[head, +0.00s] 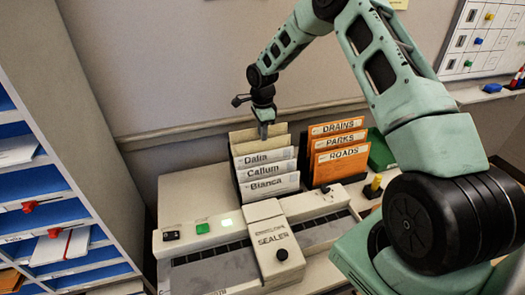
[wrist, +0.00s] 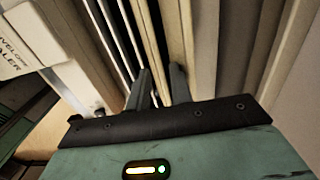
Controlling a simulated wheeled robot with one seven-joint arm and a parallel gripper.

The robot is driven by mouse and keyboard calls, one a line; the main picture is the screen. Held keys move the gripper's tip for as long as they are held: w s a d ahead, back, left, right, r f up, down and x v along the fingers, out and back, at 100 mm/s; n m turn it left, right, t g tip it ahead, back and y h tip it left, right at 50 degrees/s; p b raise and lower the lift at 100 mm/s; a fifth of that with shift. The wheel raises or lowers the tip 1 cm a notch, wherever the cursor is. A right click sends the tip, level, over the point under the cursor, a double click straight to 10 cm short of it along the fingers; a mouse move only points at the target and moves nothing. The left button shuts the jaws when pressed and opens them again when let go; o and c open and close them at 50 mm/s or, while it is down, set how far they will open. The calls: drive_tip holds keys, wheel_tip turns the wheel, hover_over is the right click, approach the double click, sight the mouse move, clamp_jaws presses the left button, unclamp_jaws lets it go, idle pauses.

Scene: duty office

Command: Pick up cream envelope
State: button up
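Cream envelopes without visible names (head: 244,136) stand upright at the back of a dark rack, behind the white envelopes marked Dalia (head: 265,157), Callum (head: 265,170) and Bianca (head: 272,185). My gripper (head: 263,130) points down at the top edge of the cream ones. In the wrist view my gripper (wrist: 161,72) has its two fingers apart, with cream envelope edges (wrist: 160,45) running up between and beyond them. Whether the fingers touch the paper is hard to tell. The lower parts of the cream envelopes are hidden behind the white ones.
Orange folders marked Drains (head: 338,127), Parks (head: 340,140) and Roads (head: 342,158) stand close to the right. An envelope sealer (head: 276,245) lies in front. A blue-shelved cabinet (head: 75,150) stands at left, and the wall (head: 180,70) is close behind.

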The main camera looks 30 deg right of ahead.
drive_tip(key=shift+s+a+f+p, duration=0.15)
drive_tip(key=shift+f+p, duration=0.75)
drive_tip(key=shift+f, duration=1.15)
drive_tip(key=c, duration=0.4)
clamp_jaws()
drive_tip(key=shift+r, duration=0.15)
